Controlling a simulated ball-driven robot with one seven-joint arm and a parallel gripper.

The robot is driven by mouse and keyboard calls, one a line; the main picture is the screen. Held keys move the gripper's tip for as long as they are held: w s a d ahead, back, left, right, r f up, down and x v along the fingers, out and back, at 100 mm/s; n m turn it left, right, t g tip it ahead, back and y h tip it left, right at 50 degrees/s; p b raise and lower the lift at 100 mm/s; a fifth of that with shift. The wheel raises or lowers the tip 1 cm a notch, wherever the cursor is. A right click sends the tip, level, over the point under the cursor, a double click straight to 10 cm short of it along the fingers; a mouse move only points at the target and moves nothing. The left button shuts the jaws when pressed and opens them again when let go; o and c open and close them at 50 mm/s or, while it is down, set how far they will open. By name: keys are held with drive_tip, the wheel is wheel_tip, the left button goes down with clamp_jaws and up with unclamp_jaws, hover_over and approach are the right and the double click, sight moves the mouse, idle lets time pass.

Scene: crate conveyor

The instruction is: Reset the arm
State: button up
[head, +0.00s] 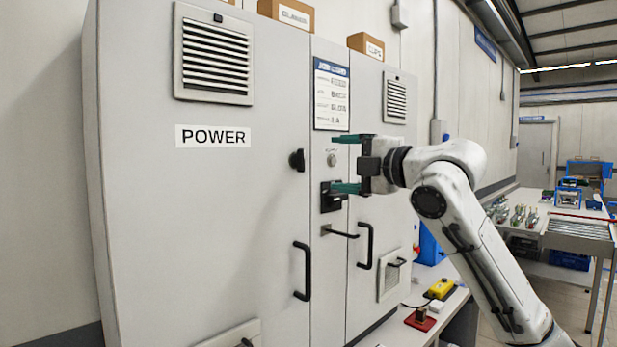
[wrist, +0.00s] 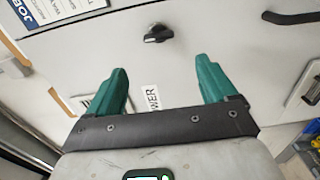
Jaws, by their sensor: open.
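My gripper (head: 340,163) is open and empty in front of the grey cabinet (head: 240,225), its green fingers pointing left and spread one above the other. In the wrist view the two green fingers (wrist: 160,72) stand wide apart with nothing between them. A black knob (wrist: 157,33) on the cabinet shows beyond the fingertips, apart from them. In the head view a black knob (head: 297,160) sits left of my gripper. My arm reaches up from the lower right, bent at the elbow. The gripper partly overlaps the narrow middle panel.
The cabinet has black door handles (head: 302,271), a lever (head: 340,232) and a black switch (head: 330,197) close to the lower finger. A bench (head: 405,333) with a yellow box (head: 439,288) stands below the arm. A table with several items (head: 515,214) is at right.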

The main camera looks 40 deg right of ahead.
drive_tip(key=w+a+f+m+g, duration=0.15)
drive_tip(key=a+f+m, duration=0.25)
drive_tip(key=f, duration=0.8)
drive_tip(key=w+a+f+m+g, duration=0.15)
drive_tip(key=a+f+m, duration=0.3)
drive_tip(key=f, duration=0.75)
drive_tip(key=s+a+f+m+g+y, duration=0.15)
drive_tip(key=s+a+f, duration=0.25)
drive_tip(key=f, duration=0.6)
drive_tip(key=s+a+f+m+g+h, duration=0.1)
drive_tip(key=s+a+f+m+g, duration=0.25)
drive_tip(key=f, duration=0.55)
drive_tip(key=s+a+f+m+g, duration=0.3)
drive_tip(key=s+a+f+g, duration=0.15)
drive_tip(key=s+f, duration=0.75)
drive_tip(key=s+f+m+g, duration=0.1)
drive_tip(key=s+f, duration=0.3)
drive_tip(key=s, duration=0.4)
drive_tip(key=s+f+m+g+h, duration=0.1)
drive_tip(key=s+f+g, duration=0.2)
drive_tip(key=s, duration=0.6)
drive_tip(key=shift+s+f+p, duration=0.25)
drive_tip(key=shift+f+p, duration=0.1)
drive_tip(key=shift+f, duration=0.55)
drive_tip(key=shift+d+g, duration=0.1)
drive_tip(key=shift+g, duration=0.15)
